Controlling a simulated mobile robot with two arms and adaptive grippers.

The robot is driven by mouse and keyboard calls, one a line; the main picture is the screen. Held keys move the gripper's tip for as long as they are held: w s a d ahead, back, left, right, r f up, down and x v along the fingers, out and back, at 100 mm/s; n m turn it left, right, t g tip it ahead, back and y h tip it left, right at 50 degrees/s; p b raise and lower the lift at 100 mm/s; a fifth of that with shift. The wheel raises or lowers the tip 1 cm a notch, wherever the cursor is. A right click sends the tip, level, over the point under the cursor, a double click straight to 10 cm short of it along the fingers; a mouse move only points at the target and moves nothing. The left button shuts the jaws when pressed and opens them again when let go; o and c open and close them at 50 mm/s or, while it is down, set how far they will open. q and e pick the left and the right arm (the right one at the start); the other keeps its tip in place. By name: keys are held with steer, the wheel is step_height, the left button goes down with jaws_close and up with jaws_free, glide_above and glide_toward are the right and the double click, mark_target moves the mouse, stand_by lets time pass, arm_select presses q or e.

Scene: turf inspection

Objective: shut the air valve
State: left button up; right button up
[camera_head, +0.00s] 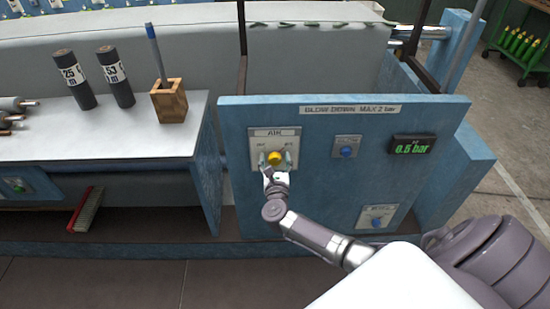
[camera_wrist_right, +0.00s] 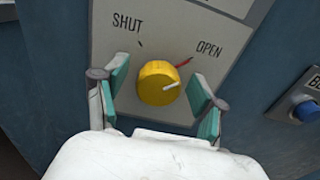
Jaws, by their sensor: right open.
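The air valve is a yellow round knob (camera_head: 275,157) on a pale plate (camera_head: 268,135) marked AIR, on the blue panel. In the right wrist view the knob (camera_wrist_right: 158,83) has a white pointer line, which points right and slightly up, below the red tick near OPEN. The word SHUT is at the plate's upper left with a dark tick. My right gripper (camera_head: 274,165) is open, with its teal-padded fingers (camera_wrist_right: 160,98) on either side of the knob; a gap shows on each side. My left gripper is not in view.
A white bench (camera_head: 150,135) at left holds dark cylinders (camera_head: 115,76) and a wooden pen box (camera_head: 169,101). A brush (camera_head: 86,209) is below.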

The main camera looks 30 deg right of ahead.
steer(key=shift+w, duration=0.1)
steer(key=c, duration=1.1)
steer(key=shift+c, duration=0.2)
